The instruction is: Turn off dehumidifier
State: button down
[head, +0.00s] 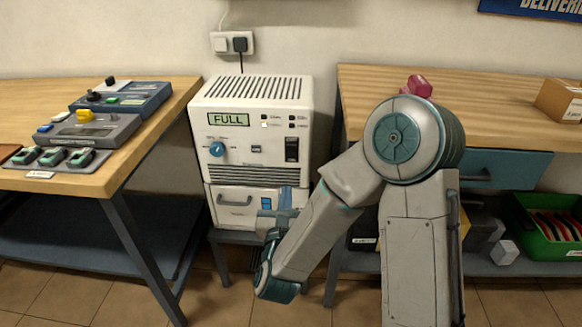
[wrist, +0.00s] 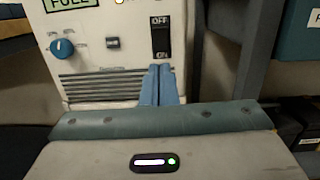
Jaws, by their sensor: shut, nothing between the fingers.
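The dehumidifier (head: 250,88) is a white box with a vented top and a green display (head: 228,119) reading FULL. Its black rocker switch (head: 292,149) is on the right of the front; in the wrist view the switch (wrist: 160,38) has OFF above and ON below. I cannot tell which way the rocker is tipped. A blue knob (head: 217,149) sits to the left, also in the wrist view (wrist: 62,48). My gripper (wrist: 159,68) is shut and empty, its blue fingertips just below the ON label in that view. Contact with the panel cannot be told.
A wooden bench (head: 150,100) with control boxes stands left. Another bench (head: 370,75) with a teal drawer (head: 510,170) stands right, a green crate (head: 548,240) on its lower shelf. The tank drawer (head: 235,217) is under the panel. A plug (head: 240,44) is in the wall socket.

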dwell(0.4)
send_near(291, 149)
jog(key=w, duration=0.4)
jog(key=w+r, duration=0.1)
jog(key=w, duration=0.1)
jog(key=shift+w+d+b, duration=0.2)
jog(key=shift+w+b, duration=0.15)
jog(key=shift+b, duration=0.05)
jog(key=shift+a, duration=0.1)
